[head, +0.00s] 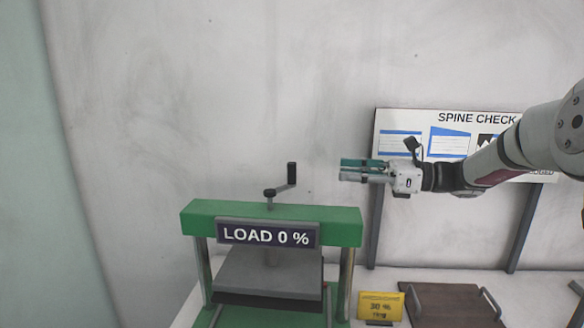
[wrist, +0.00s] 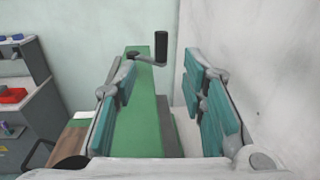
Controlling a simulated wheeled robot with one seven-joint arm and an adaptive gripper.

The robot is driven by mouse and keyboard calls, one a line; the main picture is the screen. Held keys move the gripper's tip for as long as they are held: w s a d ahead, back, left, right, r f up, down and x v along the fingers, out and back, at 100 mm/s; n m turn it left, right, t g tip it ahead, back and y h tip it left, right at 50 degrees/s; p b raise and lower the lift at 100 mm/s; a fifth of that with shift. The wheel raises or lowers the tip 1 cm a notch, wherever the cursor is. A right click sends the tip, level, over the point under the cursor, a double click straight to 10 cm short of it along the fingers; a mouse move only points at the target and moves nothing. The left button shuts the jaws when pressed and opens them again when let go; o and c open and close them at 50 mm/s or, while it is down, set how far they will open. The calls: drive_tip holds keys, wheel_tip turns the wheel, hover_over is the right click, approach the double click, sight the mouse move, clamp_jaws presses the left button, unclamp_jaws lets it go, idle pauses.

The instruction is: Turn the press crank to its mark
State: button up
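The press (head: 340,222) is a green frame on metal posts with a dark plate reading "LOAD 0 %" (head: 268,233). Its crank (head: 291,174) stands on top, a grey arm with an upright black handle; no mark on it can be made out. In the wrist view the crank handle (wrist: 161,47) stands ahead, beyond the fingertips and between them in the picture. My gripper (head: 345,170) is to the right of the handle, level with it and apart from it. Its teal-padded fingers are open and empty in the wrist view (wrist: 163,85).
A yellow card reading "30 %" (head: 381,306) stands right of the press. A brown board with a handle (head: 452,305) lies farther right. A "SPINE CHECK" board (head: 440,120) stands behind my arm. A grey cabinet with a red item (wrist: 12,94) is at left in the wrist view.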

sight(292, 184)
drive_tip(key=a, duration=0.4)
drive_tip(key=w+a+p, duration=0.1)
drive_tip(key=a, duration=0.4)
drive_tip(key=w+a+p, duration=0.1)
drive_tip(key=a, duration=0.3)
drive_tip(key=shift+a, duration=0.25)
clamp_jaws()
